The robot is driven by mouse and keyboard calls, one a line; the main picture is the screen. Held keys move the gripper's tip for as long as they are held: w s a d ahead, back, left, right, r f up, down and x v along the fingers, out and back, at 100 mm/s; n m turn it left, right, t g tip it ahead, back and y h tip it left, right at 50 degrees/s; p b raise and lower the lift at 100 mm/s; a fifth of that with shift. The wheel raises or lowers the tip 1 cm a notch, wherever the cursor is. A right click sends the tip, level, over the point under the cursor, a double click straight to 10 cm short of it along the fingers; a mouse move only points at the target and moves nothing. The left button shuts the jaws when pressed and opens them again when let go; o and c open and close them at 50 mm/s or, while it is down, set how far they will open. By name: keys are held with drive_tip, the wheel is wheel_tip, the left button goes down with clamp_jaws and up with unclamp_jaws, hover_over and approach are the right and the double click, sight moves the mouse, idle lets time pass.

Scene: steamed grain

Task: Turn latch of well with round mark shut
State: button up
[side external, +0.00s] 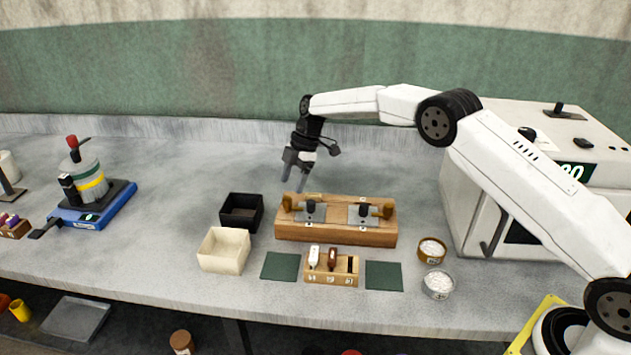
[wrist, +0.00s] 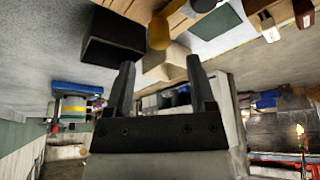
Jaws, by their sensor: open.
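A wooden block (side external: 336,232) stands mid-bench with two wells side by side, each with a grey metal plate and a brass latch. The left latch (side external: 288,204) is at the block's left end; the right latch (side external: 387,210) is near its right end. The well marks are too small to read, so I cannot tell which is round. My gripper (side external: 305,181) is open and empty, above and behind the block's left part, apart from it. In the wrist view, my gripper (wrist: 160,64) shows spread fingers, with a brass latch knob (wrist: 160,32) beyond them.
A black box (side external: 241,213) and a cream box (side external: 223,250) stand left of the block. In front are a small rack (side external: 332,270) with handled tools and two dark green mats (side external: 281,266). Two small bowls (side external: 432,251) and a white machine (side external: 470,215) are right.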

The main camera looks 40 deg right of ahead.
drive_tip(key=shift+v, duration=1.25)
drive_tip(key=s+d+m+t+h, duration=0.1)
drive_tip(key=s+d+m+h, duration=0.1)
drive_tip(key=s+m, duration=0.7)
drive_tip(key=s+d+m+t+h, duration=0.1)
drive_tip(key=s+m, duration=0.8)
drive_tip(key=s, duration=1.6)
drive_tip(key=shift+s+d+t+h, duration=0.3)
drive_tip(key=shift+s+d+h, duration=0.05)
drive_tip(key=shift+d+h, duration=0.35)
drive_tip(key=shift+r, duration=0.15)
